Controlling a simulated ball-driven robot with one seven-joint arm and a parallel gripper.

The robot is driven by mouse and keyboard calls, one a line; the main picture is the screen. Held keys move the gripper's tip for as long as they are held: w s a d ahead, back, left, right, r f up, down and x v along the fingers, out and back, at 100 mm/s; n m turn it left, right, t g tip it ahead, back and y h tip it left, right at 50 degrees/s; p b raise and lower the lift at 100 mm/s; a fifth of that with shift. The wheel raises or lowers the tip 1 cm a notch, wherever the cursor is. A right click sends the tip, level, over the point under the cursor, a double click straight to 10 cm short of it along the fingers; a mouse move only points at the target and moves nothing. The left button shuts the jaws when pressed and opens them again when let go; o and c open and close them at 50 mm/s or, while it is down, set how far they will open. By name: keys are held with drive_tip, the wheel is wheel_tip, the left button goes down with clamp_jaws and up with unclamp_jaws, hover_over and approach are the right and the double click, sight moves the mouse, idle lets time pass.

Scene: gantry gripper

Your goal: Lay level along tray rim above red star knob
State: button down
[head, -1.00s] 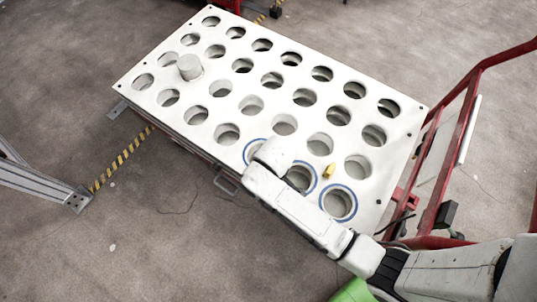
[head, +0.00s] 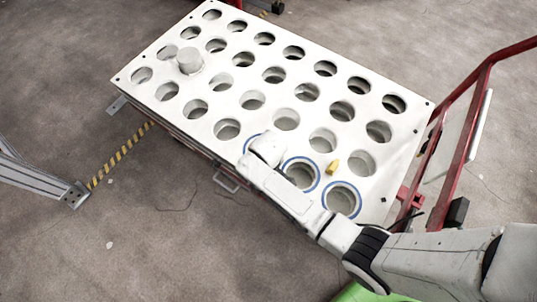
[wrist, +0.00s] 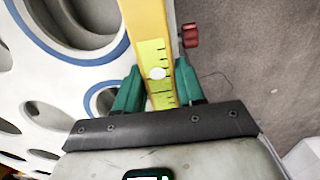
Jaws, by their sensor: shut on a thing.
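A yellow level (wrist: 150,25) with a yellow-green scale strip and a pale round spot shows in the wrist view. My gripper (wrist: 158,76) has its green fingers shut on the level's sides. The level points away from my gripper, past the top of the picture. The white tray (head: 400,150) with several round holes lies below; its edge (wrist: 70,80) runs left of and under the level in the wrist view. The red star knob (wrist: 190,35) shows just right of the level. Whether the level touches the tray cannot be told.
A pale cylinder (head: 189,61) stands on the tray's far left. A red frame (head: 470,120) stands at the right. Open floor (wrist: 255,60) lies beyond the knob.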

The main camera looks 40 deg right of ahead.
drive_tip(key=c, duration=0.7)
unclamp_jaws()
drive_tip(key=shift+f, duration=0.1)
wheel_tip(320, 180, up, 12)
drive_tip(key=p, duration=0.3)
drive_tip(key=shift+s, duration=0.1)
drive_tip(key=s+d+r+m, duration=0.1)
drive_tip(key=s+d+r, duration=0.1)
drive_tip(key=s, duration=0.3)
drive_tip(key=s+d+r+m, duration=0.1)
drive_tip(key=s+d+r, duration=0.2)
drive_tip(key=s, duration=0.3)
drive_tip(key=s+d+r+m+t, duration=0.1)
drive_tip(key=s+d+r+m, duration=0.1)
drive_tip(key=s+r, duration=0.2)
drive_tip(key=shift+s+d+r, duration=0.1)
drive_tip(key=shift+s+d, duration=0.3)
drive_tip(key=shift+s, duration=0.3)
